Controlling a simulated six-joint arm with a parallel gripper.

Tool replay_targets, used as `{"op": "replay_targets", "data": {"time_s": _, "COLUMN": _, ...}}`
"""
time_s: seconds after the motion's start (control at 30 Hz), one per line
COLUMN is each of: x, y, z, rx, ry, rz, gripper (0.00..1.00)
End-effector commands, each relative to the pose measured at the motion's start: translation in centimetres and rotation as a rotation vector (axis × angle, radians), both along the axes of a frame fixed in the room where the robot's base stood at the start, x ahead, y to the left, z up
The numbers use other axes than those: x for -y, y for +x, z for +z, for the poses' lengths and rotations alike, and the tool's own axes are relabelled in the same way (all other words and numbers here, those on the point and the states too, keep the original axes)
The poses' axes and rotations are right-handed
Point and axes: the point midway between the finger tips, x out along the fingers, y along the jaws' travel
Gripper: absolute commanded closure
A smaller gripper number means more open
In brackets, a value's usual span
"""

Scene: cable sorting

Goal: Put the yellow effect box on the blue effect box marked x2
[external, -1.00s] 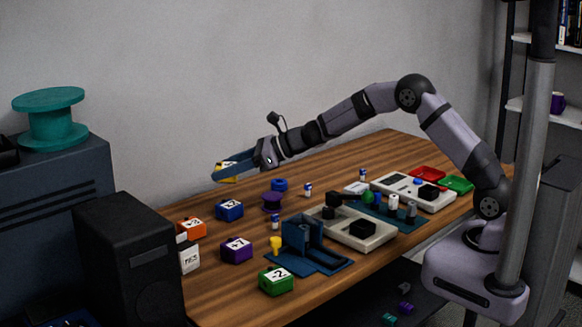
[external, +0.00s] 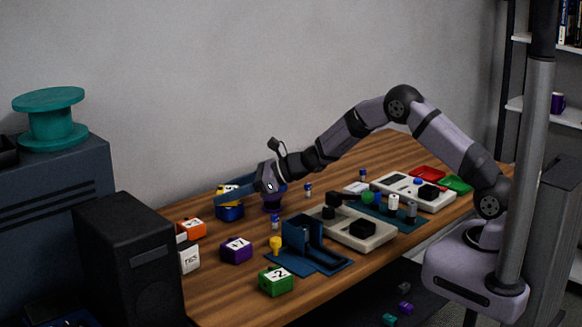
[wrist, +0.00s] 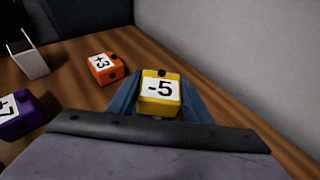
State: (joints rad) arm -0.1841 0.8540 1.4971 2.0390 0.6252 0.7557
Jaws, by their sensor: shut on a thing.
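The yellow effect box (wrist: 161,91), marked -5, is between the two blue fingers of my gripper (wrist: 155,100) in the wrist view. My gripper is shut on it. In the external view the yellow box (external: 226,190) is at the far left of the table, directly above the blue effect box (external: 230,212). The two look touching or nearly so; I cannot tell if there is a gap. The blue box's marking is not readable now, and in the wrist view the blue box is hidden.
An orange box (external: 193,228) marked +3 and a white box (external: 189,258) stand to the left. A purple box (external: 236,249) and a green box (external: 276,280) stand nearer the front edge.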

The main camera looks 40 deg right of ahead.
Motion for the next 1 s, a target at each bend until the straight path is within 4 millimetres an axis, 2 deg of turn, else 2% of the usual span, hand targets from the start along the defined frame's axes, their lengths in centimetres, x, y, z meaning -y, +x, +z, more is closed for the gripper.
{"op": "replay_targets", "data": {"time_s": 0.27, "x": 0.0, "y": 0.0, "z": -0.3, "rx": 0.001, "ry": 0.001, "rz": 0.000, "gripper": 0.81}}
{"op": "replay_targets", "data": {"time_s": 0.3, "x": 0.0, "y": 0.0, "z": -0.3, "rx": 0.000, "ry": 0.000, "rz": 0.000, "gripper": 0.48}}
{"op": "replay_targets", "data": {"time_s": 0.37, "x": 0.0, "y": 0.0, "z": -0.3, "rx": 0.000, "ry": 0.000, "rz": 0.000, "gripper": 0.36}}
{"op": "replay_targets", "data": {"time_s": 0.83, "x": 0.0, "y": 0.0, "z": 0.3, "rx": 0.000, "ry": 0.000, "rz": 0.000, "gripper": 0.36}}
{"op": "replay_targets", "data": {"time_s": 1.0, "x": 1.1, "y": -1.0, "z": 0.7, "rx": 0.002, "ry": 0.001, "rz": -0.001, "gripper": 0.36}}
